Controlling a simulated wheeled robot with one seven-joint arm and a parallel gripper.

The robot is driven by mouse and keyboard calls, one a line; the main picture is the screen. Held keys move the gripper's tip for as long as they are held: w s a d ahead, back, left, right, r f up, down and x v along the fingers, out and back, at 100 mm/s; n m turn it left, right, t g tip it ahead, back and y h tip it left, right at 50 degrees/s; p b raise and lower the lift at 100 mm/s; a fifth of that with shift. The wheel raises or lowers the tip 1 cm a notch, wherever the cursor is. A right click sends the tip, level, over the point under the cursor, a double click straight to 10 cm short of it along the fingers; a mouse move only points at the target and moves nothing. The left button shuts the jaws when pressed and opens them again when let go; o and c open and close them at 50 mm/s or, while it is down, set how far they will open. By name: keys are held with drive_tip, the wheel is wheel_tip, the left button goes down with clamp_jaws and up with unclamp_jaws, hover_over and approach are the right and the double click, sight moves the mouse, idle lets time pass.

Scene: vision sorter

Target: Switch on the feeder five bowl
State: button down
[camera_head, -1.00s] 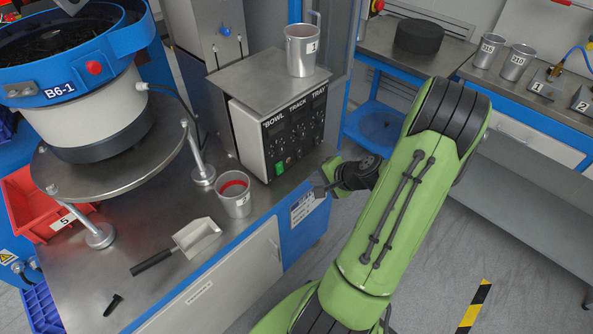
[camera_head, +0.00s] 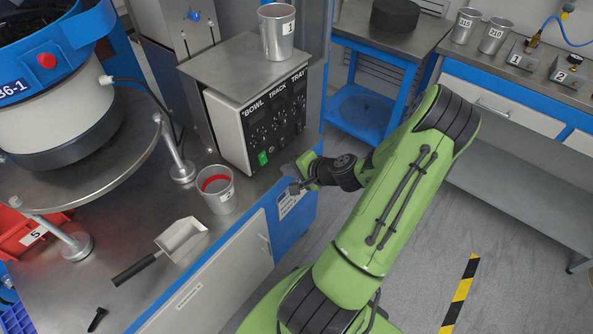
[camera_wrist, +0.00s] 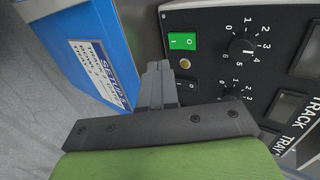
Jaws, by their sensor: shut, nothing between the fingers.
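The feeder control box (camera_head: 225,135) stands on the steel bench, its black front panel (camera_head: 277,122) labelled BOWL, TRACK and TRAY. A green rocker switch (camera_head: 263,158) is at the lower left of the panel, under BOWL. In the wrist view the green switch (camera_wrist: 182,41) is marked I and O, with a small brass-coloured round part and a numbered black dial (camera_wrist: 241,49) near it. My gripper (camera_head: 293,188) is in front of the panel's lower edge. In the wrist view my gripper (camera_wrist: 158,68) has its fingers together and empty, pointing toward the panel beside the switch. I cannot tell whether they touch it.
A metal cup (camera_head: 277,32) stands on the box. A cup with a red inside (camera_head: 216,190) and a scoop (camera_head: 182,240) are on the bench. The blue bowl feeder (camera_head: 50,60) is at the left.

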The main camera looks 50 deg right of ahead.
sight(264, 159)
drive_tip(key=x, duration=0.4)
drive_tip(key=r+b+x, duration=0.1)
drive_tip(key=x, duration=0.1)
drive_tip(key=shift+w+f, duration=0.1)
drive_tip(key=shift+w, duration=0.95)
drive_tip(key=shift+w+f, duration=0.1)
drive_tip(key=shift+w, duration=0.1)
drive_tip(key=shift+r+p, duration=0.6)
drive_tip(key=shift+r, duration=0.3)
drive_tip(key=shift+s, duration=0.1)
